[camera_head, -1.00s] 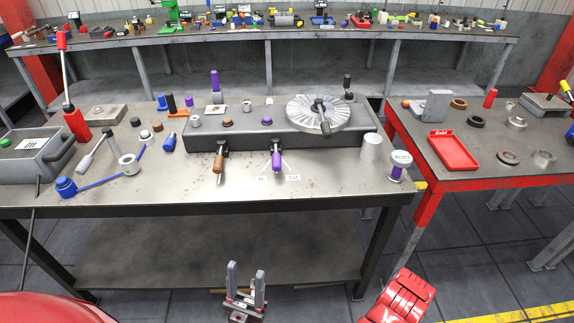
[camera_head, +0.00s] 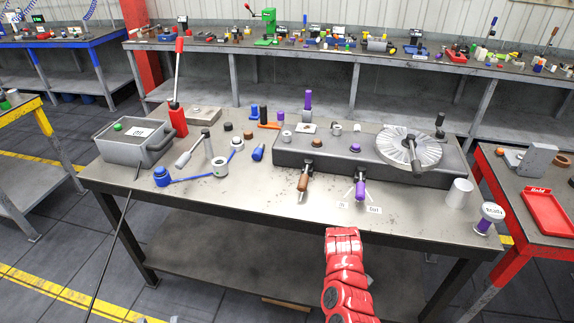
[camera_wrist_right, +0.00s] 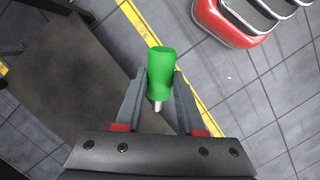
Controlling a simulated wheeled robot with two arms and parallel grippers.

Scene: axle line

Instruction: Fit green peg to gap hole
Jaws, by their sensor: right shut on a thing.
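In the right wrist view my right gripper (camera_wrist_right: 160,84) is shut on the green peg (camera_wrist_right: 161,70). The peg has a smooth green body and a short metal tip that shows between the fingers, pointing toward the palm side of the picture. Floor tiles and a dark surface lie behind it. In the head view a red arm link of mine rises at the bottom centre, but no gripper fingers or green peg can be made out. The long grey fixture (camera_head: 290,155) on the bench carries several pegs and a round slotted disc (camera_head: 408,143). I cannot tell which spot is the gap hole.
The workbench (camera_head: 250,195) holds a grey box with a green button (camera_head: 118,127), a red-handled lever (camera_head: 178,115), a blue wrench-like tool (camera_head: 163,177), a white cylinder (camera_head: 459,192) and a purple-stemmed gauge (camera_head: 488,217). A red tray (camera_head: 547,212) lies on the right-hand table. The front bench strip is mostly clear.

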